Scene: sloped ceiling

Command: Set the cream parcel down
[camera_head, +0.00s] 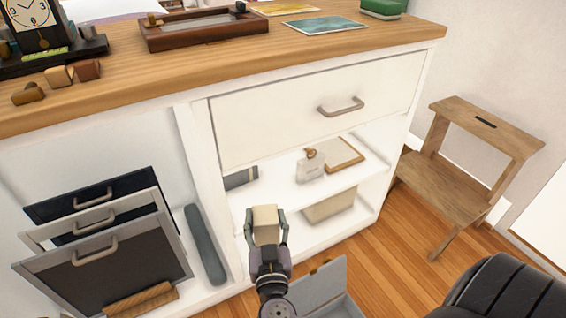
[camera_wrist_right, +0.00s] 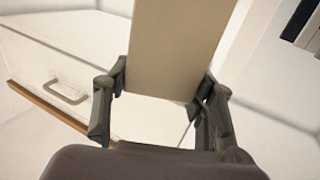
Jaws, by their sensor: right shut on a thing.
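The cream parcel (camera_head: 265,222) is a small block held between the fingers of my right gripper (camera_head: 266,232), in front of the open shelves of the white cabinet. In the right wrist view the parcel (camera_wrist_right: 178,45) fills the top middle, and the fingers of my right gripper (camera_wrist_right: 160,105) close on its two sides. I cannot tell from these views whether its underside touches anything. My left gripper is in neither view.
The open shelf (camera_head: 330,185) holds a glass bottle (camera_head: 311,167) and a clipboard (camera_head: 343,154); a beige box (camera_head: 329,203) stands below. A grey open box (camera_head: 322,286) is on the floor near my right gripper. A wooden step stool (camera_head: 470,165) stands right. The countertop (camera_head: 200,65) holds several items.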

